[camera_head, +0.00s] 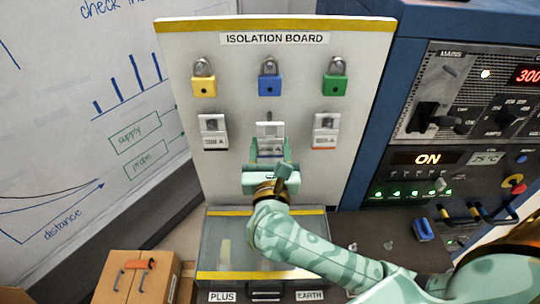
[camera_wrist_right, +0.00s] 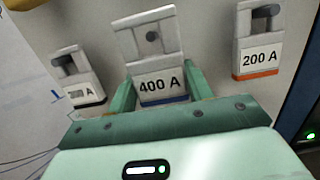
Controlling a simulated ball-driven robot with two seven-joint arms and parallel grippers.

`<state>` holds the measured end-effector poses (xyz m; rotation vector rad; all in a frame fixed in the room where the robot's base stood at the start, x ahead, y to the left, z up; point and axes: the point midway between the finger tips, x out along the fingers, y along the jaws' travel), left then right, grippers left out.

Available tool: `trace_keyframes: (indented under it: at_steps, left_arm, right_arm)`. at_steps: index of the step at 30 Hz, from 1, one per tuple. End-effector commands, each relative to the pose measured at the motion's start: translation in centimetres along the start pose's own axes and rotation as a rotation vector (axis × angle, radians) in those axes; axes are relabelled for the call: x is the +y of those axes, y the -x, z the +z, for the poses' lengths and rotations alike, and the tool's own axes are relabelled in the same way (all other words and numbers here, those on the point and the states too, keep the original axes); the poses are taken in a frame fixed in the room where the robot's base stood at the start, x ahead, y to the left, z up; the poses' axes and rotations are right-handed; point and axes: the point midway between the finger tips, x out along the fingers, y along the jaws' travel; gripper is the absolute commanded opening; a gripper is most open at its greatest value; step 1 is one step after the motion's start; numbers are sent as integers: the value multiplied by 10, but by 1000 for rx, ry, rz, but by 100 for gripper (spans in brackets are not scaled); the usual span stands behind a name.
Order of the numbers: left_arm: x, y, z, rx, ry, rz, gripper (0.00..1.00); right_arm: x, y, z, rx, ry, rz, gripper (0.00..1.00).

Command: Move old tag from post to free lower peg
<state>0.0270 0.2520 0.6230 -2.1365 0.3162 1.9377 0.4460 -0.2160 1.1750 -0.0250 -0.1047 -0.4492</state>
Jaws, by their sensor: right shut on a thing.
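My right gripper (camera_head: 269,150) is shut on a white tag (camera_head: 270,129) at the middle of the board's lower row. In the right wrist view the tag (camera_wrist_right: 152,43) reads "400 A" and has a blue lower edge, with one finger on each side. A dark peg end shows in its upper opening; I cannot tell whether the tag's weight rests on the peg. A white tag with an orange edge (camera_head: 326,130), reading "200 A" in the wrist view (camera_wrist_right: 259,38), hangs at right. Another white tag (camera_head: 213,131) hangs at left. My left gripper is not in view.
The isolation board (camera_head: 184,75) carries yellow (camera_head: 204,84), blue (camera_head: 270,84) and green (camera_head: 335,84) padlocks above the tags. A clear-topped case (camera_head: 215,258) labelled PLUS and EARTH sits below, under my right arm. A control cabinet (camera_head: 460,150) stands at right, a whiteboard (camera_head: 80,120) at left.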

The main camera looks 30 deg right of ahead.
Motion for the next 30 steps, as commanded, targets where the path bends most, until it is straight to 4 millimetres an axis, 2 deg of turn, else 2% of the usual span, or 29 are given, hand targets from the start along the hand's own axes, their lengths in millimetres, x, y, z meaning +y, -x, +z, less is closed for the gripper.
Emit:
trace_keyframes:
  at_steps: [15,30]
  left_arm:
    - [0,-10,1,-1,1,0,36]
    - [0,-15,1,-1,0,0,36]
  right_arm:
    - [0,-39,-8,-1,-2,-1,36]
    - [0,-41,-13,1,-1,-1,36]
